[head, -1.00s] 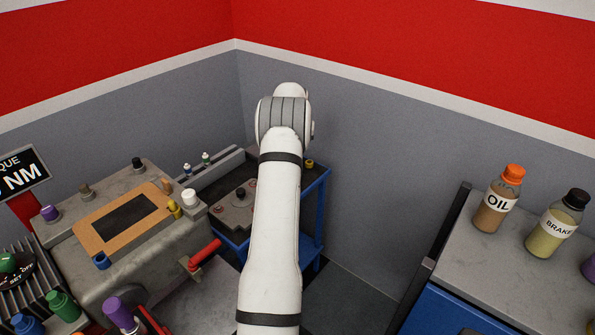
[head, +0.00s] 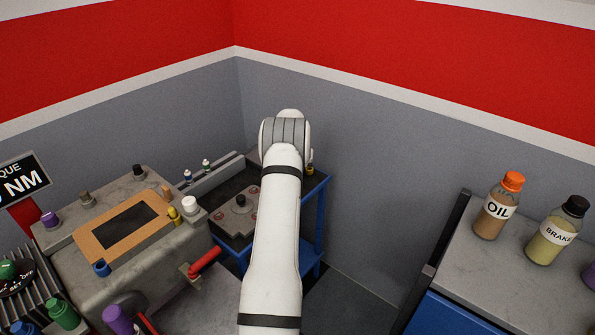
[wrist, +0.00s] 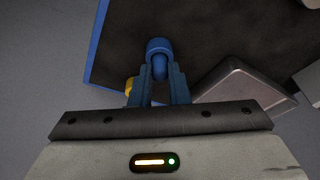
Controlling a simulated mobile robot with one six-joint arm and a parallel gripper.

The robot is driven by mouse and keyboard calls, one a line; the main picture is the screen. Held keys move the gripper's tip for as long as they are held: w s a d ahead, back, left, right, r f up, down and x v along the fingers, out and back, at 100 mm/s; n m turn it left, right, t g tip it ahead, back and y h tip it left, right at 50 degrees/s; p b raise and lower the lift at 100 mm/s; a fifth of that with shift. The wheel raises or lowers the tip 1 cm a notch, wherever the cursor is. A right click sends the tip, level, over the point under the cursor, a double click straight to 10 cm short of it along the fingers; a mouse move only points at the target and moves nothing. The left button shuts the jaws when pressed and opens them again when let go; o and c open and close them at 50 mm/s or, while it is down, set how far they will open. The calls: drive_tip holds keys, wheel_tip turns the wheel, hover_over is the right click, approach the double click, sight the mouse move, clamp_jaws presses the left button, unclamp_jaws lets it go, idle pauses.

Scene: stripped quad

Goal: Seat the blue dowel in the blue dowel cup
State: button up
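In the wrist view my gripper (wrist: 158,88) has its two blue-grey fingers closed around a blue dowel (wrist: 158,47). The dowel's rounded, wider end shows beyond the fingertips, over the dark top of the blue-edged cart. In the head view my arm hides both gripper and dowel. A small blue cup-like piece (head: 102,267), which looks like the blue dowel cup, is at the front edge of the grey engine block on the left, well apart from my gripper. I cannot see inside it clearly.
A red handle (head: 205,261) juts from the block. Bottles (head: 498,205) stand on the right bench. Several coloured knobs crowd the lower left.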

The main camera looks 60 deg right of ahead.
drive_tip(key=o, duration=0.5)
drive_tip(key=shift+c, duration=0.2)
